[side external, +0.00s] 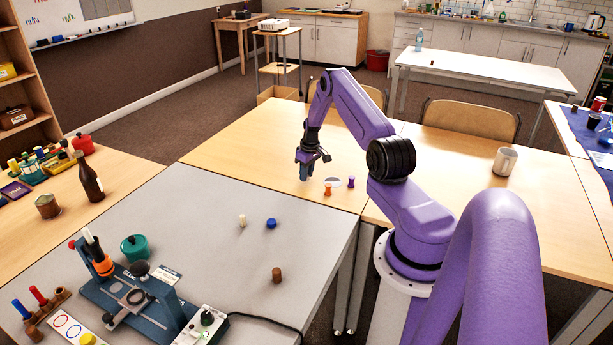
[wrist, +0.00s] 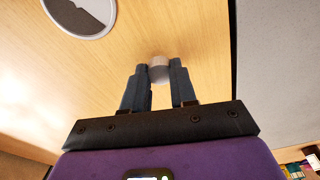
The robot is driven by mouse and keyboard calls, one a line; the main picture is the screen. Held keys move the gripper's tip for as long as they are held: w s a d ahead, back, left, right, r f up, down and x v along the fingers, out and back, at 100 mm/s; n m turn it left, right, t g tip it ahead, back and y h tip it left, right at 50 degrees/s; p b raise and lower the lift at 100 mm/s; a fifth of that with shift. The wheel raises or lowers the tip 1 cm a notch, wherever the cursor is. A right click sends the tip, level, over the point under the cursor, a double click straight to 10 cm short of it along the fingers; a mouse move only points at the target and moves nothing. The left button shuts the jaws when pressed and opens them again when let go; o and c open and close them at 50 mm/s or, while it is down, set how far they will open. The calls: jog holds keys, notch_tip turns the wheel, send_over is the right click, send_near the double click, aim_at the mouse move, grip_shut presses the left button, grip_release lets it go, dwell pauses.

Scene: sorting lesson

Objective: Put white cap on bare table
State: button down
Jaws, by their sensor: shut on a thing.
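My gripper (side external: 304,172) is low over the wooden table (side external: 235,155), pointing down. In the wrist view its two dark fingers (wrist: 160,84) are shut on a small white cap (wrist: 159,70) held between the tips. The fingers hide part of the cap, and I cannot tell whether it touches the table. In the side view the cap is not clearly visible.
An orange peg (side external: 327,189) and a purple peg (side external: 351,182) stand right of my gripper, near a pale disc (side external: 333,180). A cream piece (side external: 242,220), blue cap (side external: 271,224) and brown piece (side external: 277,274) are on the grey table (side external: 200,215). Wood left of my gripper is clear.

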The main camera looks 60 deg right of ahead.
jog(key=shift+f, duration=0.6)
jog(key=shift+f, duration=0.1)
jog(key=c, duration=0.9)
grip_release()
